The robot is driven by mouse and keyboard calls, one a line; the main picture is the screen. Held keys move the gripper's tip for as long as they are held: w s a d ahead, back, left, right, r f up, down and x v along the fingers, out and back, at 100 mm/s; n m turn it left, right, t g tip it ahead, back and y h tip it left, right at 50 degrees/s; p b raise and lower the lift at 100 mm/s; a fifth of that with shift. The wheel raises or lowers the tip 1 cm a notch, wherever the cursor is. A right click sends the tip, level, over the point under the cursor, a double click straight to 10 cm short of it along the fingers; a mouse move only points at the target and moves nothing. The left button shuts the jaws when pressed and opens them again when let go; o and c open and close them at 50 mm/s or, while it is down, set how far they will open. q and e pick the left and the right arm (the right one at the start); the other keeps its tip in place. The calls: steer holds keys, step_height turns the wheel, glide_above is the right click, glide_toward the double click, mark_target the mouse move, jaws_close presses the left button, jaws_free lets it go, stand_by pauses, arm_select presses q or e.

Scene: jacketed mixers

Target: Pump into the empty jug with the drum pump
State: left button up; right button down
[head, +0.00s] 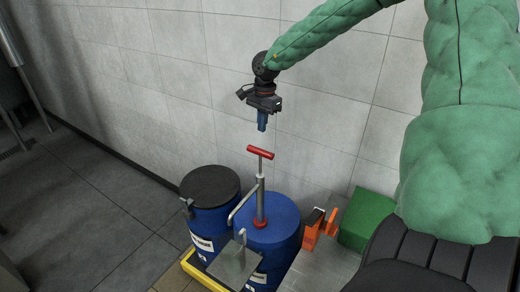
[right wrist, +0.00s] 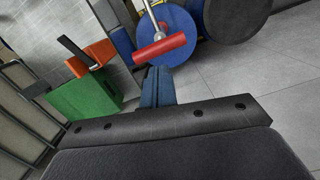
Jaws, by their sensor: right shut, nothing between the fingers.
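The drum pump has a red T-handle (head: 260,152), raised on a thin rod above a grey pump tube (head: 261,195). It stands upright on a blue drum (head: 282,234), with its bent spout (head: 240,200) toward the left. A grey metal vessel (head: 236,266), which looks like the jug, stands in front of the drum below the spout; its inside cannot be made out. My right gripper (head: 262,128) is shut and empty, pointing down above the red handle and apart from it. In the right wrist view the shut blue fingers (right wrist: 157,86) point toward the red handle (right wrist: 160,47). My left gripper is out of view.
A second blue drum with a black lid (head: 210,187) stands left of the pump drum. A yellow tray edge (head: 200,275) shows below. Orange parts (head: 312,232) and a green box (head: 367,217) are at the right. A tiled wall (head: 180,60) stands behind.

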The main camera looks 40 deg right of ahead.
mark_target(260, 150)
steer(key=shift+s+a+f, duration=0.15)
steer(key=shift+a+f, duration=0.05)
steer(key=shift+f, duration=1.45)
steer(key=shift+s+a+f, duration=0.1)
steer(key=shift+a+f, duration=0.05)
steer(key=shift+f, duration=1.45)
steer(key=shift+w, duration=0.1)
